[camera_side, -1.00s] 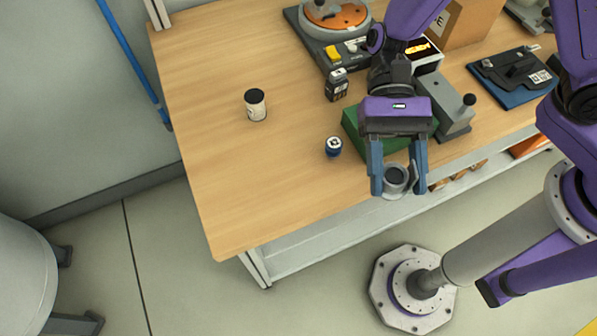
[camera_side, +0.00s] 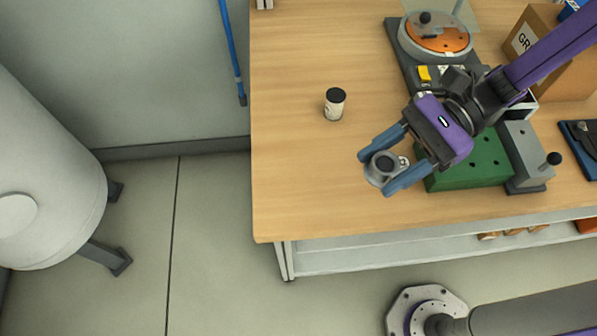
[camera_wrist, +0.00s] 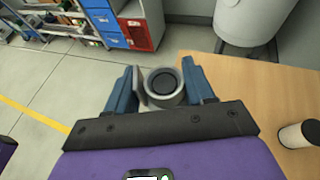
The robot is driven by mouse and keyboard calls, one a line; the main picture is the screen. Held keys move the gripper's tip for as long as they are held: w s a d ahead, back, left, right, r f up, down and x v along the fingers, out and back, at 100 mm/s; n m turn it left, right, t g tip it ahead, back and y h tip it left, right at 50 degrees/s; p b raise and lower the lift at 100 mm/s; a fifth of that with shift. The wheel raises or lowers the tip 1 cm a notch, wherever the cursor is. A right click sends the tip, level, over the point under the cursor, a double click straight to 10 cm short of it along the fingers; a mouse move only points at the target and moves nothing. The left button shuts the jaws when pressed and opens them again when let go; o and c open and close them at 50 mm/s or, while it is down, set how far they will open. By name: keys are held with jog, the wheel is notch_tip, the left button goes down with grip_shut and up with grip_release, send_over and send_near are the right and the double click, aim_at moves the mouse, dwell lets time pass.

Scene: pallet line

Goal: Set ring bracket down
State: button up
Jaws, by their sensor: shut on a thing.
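The grey ring bracket (camera_side: 384,165) is a short metal ring with a dark bore and a flange with holes. My gripper (camera_side: 392,172) is shut on it, with one blue finger on each side. In the side view it shows over the wooden table, left of the green block; I cannot tell whether it touches the surface. In the wrist view the ring bracket (camera_wrist: 164,84) sits between the fingers of my gripper (camera_wrist: 162,88), with its opening facing the camera.
The wooden table (camera_side: 300,190) is clear at front left. A black-capped white jar (camera_side: 335,104) stands behind the bracket. The green block (camera_side: 470,165) and a grey fixture with a black knob (camera_side: 525,155) stand to the right. A turntable with an orange disc (camera_side: 438,35) is at the back.

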jog(key=shift+a+f, duration=0.15)
jog(key=shift+f, duration=0.1)
jog(key=w+a+f, duration=0.5)
jog(key=a, duration=0.3)
send_over(299, 178)
notch_tip(299, 178, down, 4)
jog(key=shift+s+d+f, duration=0.1)
jog(key=shift+d+f, duration=0.05)
jog(key=shift+f, duration=0.05)
jog(key=shift+a+f, duration=0.2)
jog(key=shift+f, duration=1.6)
jog(key=shift+f, duration=0.1)
jog(key=o, duration=1.1)
